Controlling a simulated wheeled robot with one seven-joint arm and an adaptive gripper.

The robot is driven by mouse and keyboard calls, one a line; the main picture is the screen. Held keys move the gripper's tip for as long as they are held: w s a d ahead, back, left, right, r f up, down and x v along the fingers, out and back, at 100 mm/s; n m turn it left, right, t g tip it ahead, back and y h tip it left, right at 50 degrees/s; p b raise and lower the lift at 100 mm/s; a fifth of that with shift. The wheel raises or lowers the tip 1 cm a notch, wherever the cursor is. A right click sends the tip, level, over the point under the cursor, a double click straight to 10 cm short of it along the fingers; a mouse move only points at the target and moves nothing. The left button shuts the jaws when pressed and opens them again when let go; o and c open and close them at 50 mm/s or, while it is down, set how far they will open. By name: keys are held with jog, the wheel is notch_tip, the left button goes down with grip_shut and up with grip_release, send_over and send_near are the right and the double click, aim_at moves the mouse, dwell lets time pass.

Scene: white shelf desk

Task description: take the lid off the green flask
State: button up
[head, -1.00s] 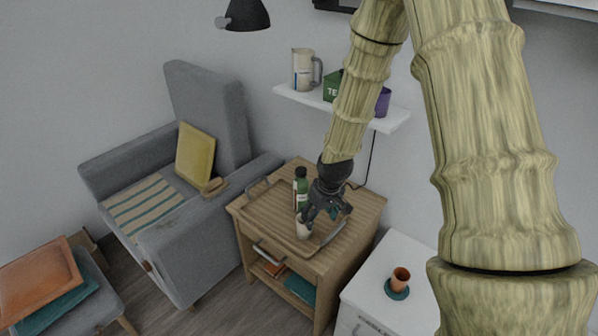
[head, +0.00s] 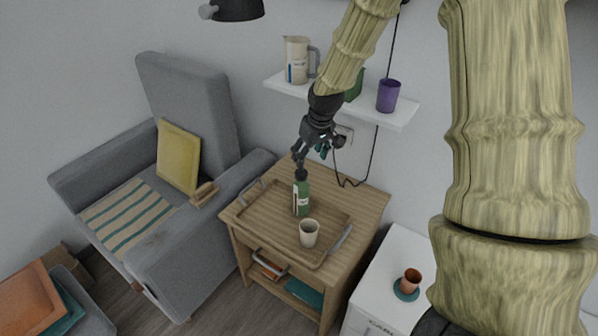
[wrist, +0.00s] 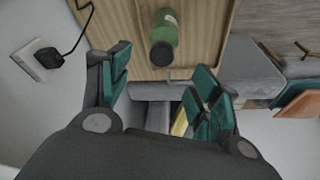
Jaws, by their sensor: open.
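The green flask (head: 302,198) stands upright on the wooden tray (head: 268,246) on the side table. Its black lid (head: 301,174) is on top. My gripper (head: 299,158) is just above the lid, pointing down, open and with nothing in it. In the wrist view the flask (wrist: 166,30) shows beyond the fingers, its dark lid (wrist: 161,54) facing the camera. The gap between my fingertips (wrist: 160,80) lies close to the lid in the picture. I cannot tell whether a fingertip touches it.
A pale cup (head: 309,233) stands on the tray in front of the flask. Above the table, a wall shelf (head: 348,104) carries a jug (head: 297,60) and a purple cup (head: 388,96). A power cable hangs behind the table. An armchair (head: 190,85) stands at left.

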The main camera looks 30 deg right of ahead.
aim_at(301, 172)
jog(key=shift+w+a+p+x, duration=0.15)
jog(key=shift+p+x, duration=0.2)
jog(key=shift+x, duration=2)
jog(key=shift+w+a+p+x, duration=0.1)
jog(key=shift+w+p+x, duration=0.2)
jog(key=shift+x, duration=2.1)
jog(key=shift+s+r, duration=0.1)
jog(key=c, duration=0.9)
